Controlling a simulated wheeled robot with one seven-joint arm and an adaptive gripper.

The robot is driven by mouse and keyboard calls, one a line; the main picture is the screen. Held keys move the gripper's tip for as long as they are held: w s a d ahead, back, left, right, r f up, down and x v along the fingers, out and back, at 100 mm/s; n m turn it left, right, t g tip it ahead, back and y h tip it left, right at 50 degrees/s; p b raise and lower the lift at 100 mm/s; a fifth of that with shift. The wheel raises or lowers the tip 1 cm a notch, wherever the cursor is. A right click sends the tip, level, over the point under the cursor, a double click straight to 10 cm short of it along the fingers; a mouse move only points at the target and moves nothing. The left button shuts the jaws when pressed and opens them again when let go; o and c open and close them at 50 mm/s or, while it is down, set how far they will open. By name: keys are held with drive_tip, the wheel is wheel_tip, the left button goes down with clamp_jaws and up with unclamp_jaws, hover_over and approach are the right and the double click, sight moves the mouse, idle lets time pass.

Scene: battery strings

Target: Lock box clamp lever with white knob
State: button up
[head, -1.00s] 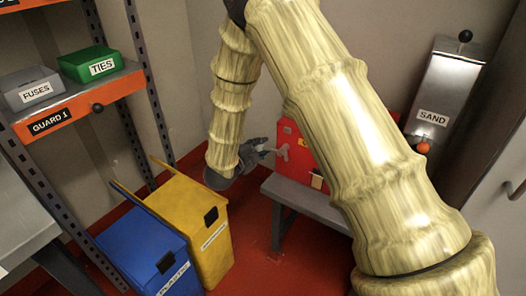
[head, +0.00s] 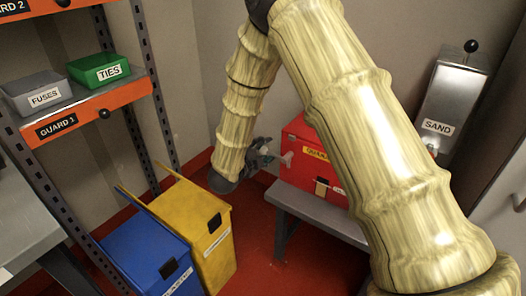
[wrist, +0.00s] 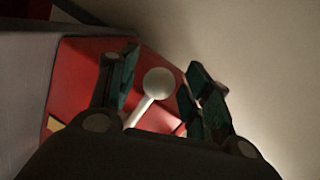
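The red box (head: 300,134) stands on a grey bench, partly hidden behind my arm in the head view. In the wrist view its red side (wrist: 75,85) fills the area behind the fingers. A white ball knob (wrist: 158,82) on a pale lever stem (wrist: 142,110) stands out from that side. My gripper (wrist: 162,84) is open, with one dark green finger on each side of the knob and a visible gap to both. In the head view my gripper (head: 266,154) is at the box's left side, where a pale lever part (head: 287,158) shows small.
The grey bench (head: 310,207) carries the box. A yellow bin (head: 190,213) and a blue bin (head: 140,252) stand to the left, below a shelf (head: 85,108) with small bins. A SAND dispenser (head: 452,100) is at the right. A wall lies close beyond my gripper.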

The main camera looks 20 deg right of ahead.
drive_tip(key=shift+s+a, duration=0.1)
drive_tip(key=v, duration=1.1)
drive_tip(key=shift+s+a, duration=0.25)
drive_tip(key=shift+a, duration=0.05)
drive_tip(key=s+d+f+n+y, duration=0.1)
drive_tip(key=s+f+n+y, duration=0.15)
drive_tip(key=f, duration=0.35)
drive_tip(key=s+d+f+n+y, duration=0.1)
drive_tip(key=d+f+n, duration=0.1)
drive_tip(key=f+n, duration=0.3)
drive_tip(key=s+d+f+n+g+y, duration=0.25)
drive_tip(key=s+f+n, duration=0.35)
drive_tip(key=s+f, duration=0.55)
drive_tip(key=s+d+f+n+g+y, duration=0.1)
drive_tip(key=s+f+n+g+y, duration=0.4)
drive_tip(key=s+f, duration=0.7)
drive_tip(key=s+d+n+g, duration=0.25)
drive_tip(key=s+n, duration=0.35)
drive_tip(key=s, duration=0.9)
wheel_tip(320, 180, up, 19)
drive_tip(key=w+p, duration=0.1)
drive_tip(key=p, duration=1.8)
drive_tip(key=shift+a+p, duration=0.4)
drive_tip(key=shift+a, duration=0.05)
drive_tip(key=shift+m, duration=0.25)
